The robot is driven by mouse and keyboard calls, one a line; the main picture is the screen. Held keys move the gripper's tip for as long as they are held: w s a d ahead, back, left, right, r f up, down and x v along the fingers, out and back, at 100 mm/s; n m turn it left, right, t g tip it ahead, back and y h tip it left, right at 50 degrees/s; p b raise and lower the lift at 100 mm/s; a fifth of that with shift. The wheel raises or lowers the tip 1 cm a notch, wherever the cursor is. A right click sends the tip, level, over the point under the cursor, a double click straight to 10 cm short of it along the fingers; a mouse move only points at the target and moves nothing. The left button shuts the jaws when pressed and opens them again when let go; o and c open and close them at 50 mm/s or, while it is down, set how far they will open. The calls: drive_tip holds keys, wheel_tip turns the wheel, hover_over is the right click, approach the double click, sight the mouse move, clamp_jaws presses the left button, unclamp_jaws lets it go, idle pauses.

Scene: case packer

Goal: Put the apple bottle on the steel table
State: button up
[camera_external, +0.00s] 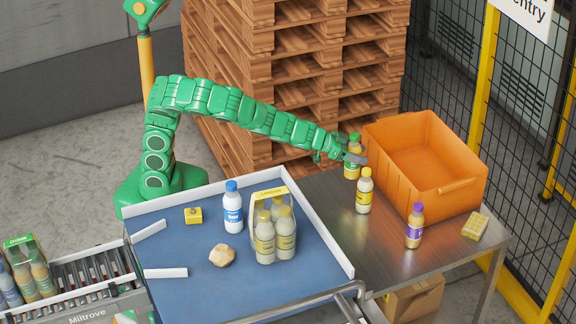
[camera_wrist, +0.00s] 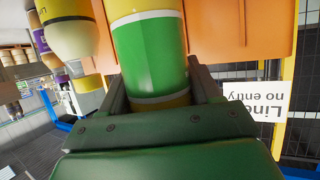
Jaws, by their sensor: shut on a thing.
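The apple bottle (camera_external: 352,170), with a green cap and green label, is at the back left of the steel table (camera_external: 347,231), just left of the orange crate. My gripper (camera_external: 345,156) is shut on it from the left. In the wrist view the green-labelled bottle (camera_wrist: 150,57) sits between the two fingers of my gripper (camera_wrist: 155,88). The bottle looks roughly upright. Its base is at or just above the tabletop; I cannot tell whether it touches.
The orange crate (camera_external: 460,198) fills the table's back right. A yellow-capped bottle (camera_external: 364,197) stands close in front. A purple-capped bottle (camera_external: 414,231) and yellow sponge (camera_external: 475,226) are further right. The blue work surface (camera_external: 185,280) holds a blue-capped bottle (camera_external: 233,212) and bottle carrier (camera_external: 285,238).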

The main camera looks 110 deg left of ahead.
sight(352, 170)
drive_tip(key=shift+f, duration=3.65)
drive_tip(key=shift+f, duration=0.15)
drive_tip(key=o, duration=1.3)
drive_tip(key=shift+c, duration=0.2)
drive_tip(key=shift+s+d+r, duration=0.1)
drive_tip(key=shift+r, duration=0.1)
drive_tip(key=v, duration=0.7)
drive_tip(key=shift+s, duration=0.15)
